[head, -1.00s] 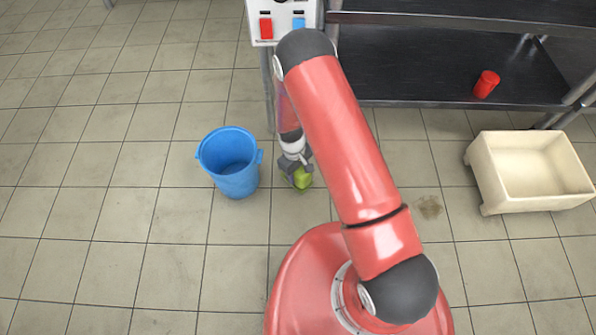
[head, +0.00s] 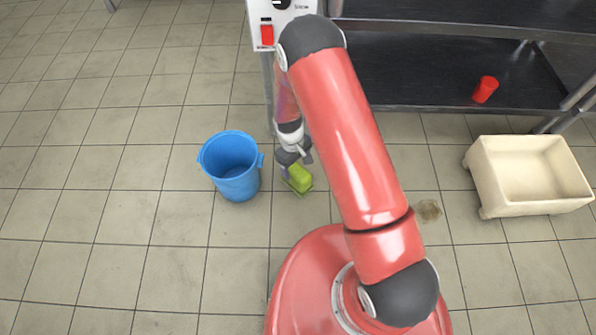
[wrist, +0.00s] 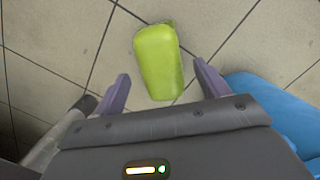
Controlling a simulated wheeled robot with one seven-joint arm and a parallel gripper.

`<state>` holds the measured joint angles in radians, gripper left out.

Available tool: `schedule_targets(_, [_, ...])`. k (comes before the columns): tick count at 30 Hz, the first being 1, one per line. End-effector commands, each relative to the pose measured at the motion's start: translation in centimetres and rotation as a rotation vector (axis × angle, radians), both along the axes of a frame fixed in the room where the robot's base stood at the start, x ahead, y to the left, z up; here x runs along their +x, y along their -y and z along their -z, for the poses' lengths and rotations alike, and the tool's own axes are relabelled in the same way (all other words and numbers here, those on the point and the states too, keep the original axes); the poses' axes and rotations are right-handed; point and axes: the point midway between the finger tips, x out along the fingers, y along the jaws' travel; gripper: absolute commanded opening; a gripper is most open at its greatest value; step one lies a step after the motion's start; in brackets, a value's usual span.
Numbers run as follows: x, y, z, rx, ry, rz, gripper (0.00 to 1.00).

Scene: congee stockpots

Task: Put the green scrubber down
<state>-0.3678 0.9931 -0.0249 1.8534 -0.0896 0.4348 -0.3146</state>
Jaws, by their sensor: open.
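The green scrubber (head: 299,179) lies on the tiled floor, to the right of the blue bucket. In the wrist view the scrubber (wrist: 159,62) shows whole, beyond and between the two fingers. My gripper (head: 293,165) is just above and behind the scrubber in the head view. In the wrist view my gripper (wrist: 160,84) is open, its fingers spread wider than the scrubber, with nothing held between them.
The blue bucket (head: 232,170) stands close to the left of my gripper. A cream tub (head: 530,172) is on the floor at the right. A red can (head: 485,90) sits on the dark lower shelf (head: 420,70). The floor at the left is clear.

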Motion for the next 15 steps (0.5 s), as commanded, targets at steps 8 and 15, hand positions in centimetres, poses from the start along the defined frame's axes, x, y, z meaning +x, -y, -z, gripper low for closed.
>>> schedule_targets(8, [0.5, -0.5, -5.1, 0.001, 0.001, 0.000, 0.74])
schedule_targets(15, [0.6, -0.7, -6.2, 0.000, -0.001, 0.000, 0.74])
